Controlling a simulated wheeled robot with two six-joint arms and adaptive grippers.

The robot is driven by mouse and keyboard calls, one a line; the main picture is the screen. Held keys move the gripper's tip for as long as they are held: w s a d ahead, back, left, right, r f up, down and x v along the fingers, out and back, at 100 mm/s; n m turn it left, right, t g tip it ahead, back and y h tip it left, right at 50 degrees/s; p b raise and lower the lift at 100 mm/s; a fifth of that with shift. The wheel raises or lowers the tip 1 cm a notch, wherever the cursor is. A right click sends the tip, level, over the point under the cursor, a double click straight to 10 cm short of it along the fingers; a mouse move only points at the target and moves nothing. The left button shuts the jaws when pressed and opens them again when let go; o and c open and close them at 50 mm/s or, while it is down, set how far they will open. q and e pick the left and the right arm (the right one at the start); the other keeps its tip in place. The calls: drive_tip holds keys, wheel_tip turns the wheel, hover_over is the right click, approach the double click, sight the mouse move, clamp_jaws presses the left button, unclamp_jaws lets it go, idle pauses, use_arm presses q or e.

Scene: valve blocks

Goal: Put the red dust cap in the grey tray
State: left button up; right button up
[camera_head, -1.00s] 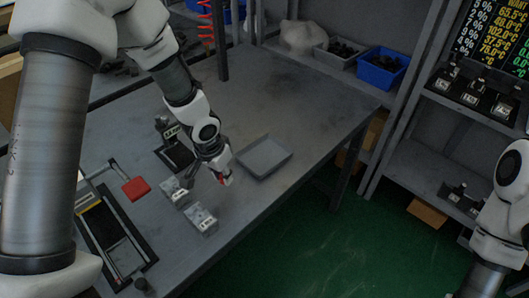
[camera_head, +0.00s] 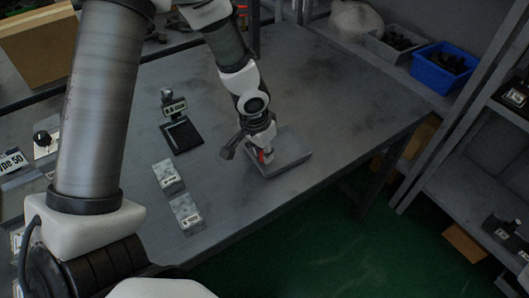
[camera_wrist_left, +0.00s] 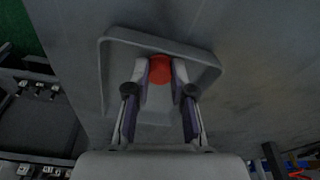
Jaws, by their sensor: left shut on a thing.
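The red dust cap (camera_wrist_left: 160,68) is between the fingertips of my left gripper (camera_wrist_left: 160,84) in the left wrist view. My left gripper is shut on it. In the head view the left gripper (camera_head: 263,156) is over the near left part of the grey tray (camera_head: 294,148), with a bit of red showing at its fingertips. The tray also shows behind the cap in the left wrist view (camera_wrist_left: 108,62). I cannot tell whether the cap touches the tray floor. My right gripper is not in view.
Two grey valve blocks (camera_head: 186,214) (camera_head: 167,176) sit left of the tray. A black stand with a small display (camera_head: 180,134) is behind them. A blue bin (camera_head: 443,68) is on the shelf at right. The table right of the tray is bare.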

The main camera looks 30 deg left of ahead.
use_arm(q)
drive_tip(key=shift+f+b, duration=0.3)
drive_tip(key=shift+f, duration=0.05)
drive_tip(key=o, duration=0.8)
drive_tip(key=shift+w, duration=0.15)
drive_tip(key=shift+r, duration=0.1)
drive_tip(key=shift+r+p, duration=0.5)
drive_tip(key=shift+p, duration=0.15)
drive_tip(key=r+p, duration=0.1)
drive_tip(key=r, duration=0.2)
drive_tip(key=s+r+p, duration=0.1)
drive_tip(key=r, duration=0.3)
drive_tip(key=s+r+p, duration=0.1)
drive_tip(key=r, duration=0.3)
drive_tip(key=shift+s+a+r, duration=0.1)
drive_tip(key=shift+a+r, duration=0.05)
drive_tip(key=shift+a, duration=0.05)
